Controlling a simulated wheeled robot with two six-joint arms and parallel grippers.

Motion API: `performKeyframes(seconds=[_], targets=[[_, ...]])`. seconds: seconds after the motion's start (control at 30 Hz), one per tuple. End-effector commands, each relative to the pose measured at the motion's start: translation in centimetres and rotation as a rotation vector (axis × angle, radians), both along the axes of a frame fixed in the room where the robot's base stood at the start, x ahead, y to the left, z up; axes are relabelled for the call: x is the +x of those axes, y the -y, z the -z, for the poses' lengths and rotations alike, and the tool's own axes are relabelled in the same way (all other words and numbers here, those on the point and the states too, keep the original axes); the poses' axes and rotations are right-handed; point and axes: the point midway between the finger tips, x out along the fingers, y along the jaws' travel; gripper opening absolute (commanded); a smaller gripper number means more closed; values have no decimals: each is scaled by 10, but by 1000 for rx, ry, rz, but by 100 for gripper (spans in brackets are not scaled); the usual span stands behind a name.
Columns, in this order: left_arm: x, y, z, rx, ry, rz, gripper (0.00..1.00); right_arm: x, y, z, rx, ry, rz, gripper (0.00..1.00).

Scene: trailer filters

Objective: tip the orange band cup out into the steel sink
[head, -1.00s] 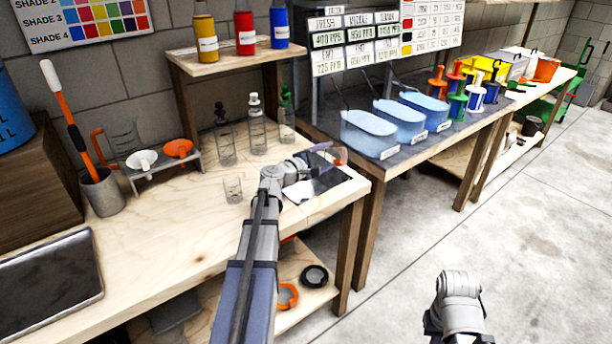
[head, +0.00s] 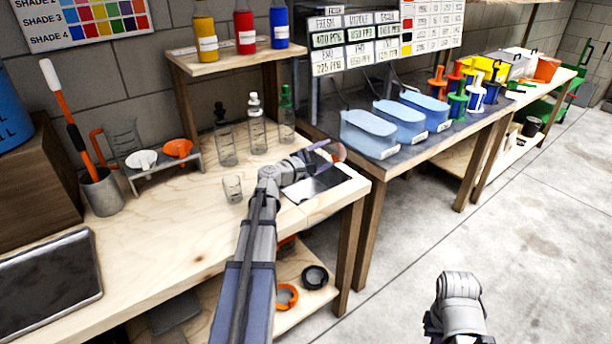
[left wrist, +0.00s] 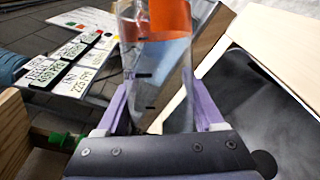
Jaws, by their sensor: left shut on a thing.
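My left gripper (left wrist: 160,112) is shut on the clear cup with the orange band (left wrist: 166,75). The purple fingers press on both sides of the cup, and the orange band is at its top in the left wrist view. In the head view the left gripper (head: 322,152) and the cup (head: 339,152) are over the right end of the wooden bench, above a dark and bright sink (head: 325,184). I cannot tell the cup's exact tilt or what is in it. The right arm shows at the bottom right of the head view, but its fingers are hidden.
Another small clear cup (head: 233,188) stands left of my left arm. Several clear bottles (head: 256,132) stand behind it. Blue tubs (head: 368,133) stand on the bench to the right. A rack (head: 165,166) with a white and an orange funnel is at the left.

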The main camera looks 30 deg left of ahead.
Motion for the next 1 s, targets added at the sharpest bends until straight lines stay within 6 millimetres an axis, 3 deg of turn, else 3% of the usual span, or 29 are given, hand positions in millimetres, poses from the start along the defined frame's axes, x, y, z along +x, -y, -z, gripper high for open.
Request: performKeyframes(seconds=[1.0], targets=[[-1,-6,-4,-112,14,-1,1,0,0,5,0,0,0,0]])
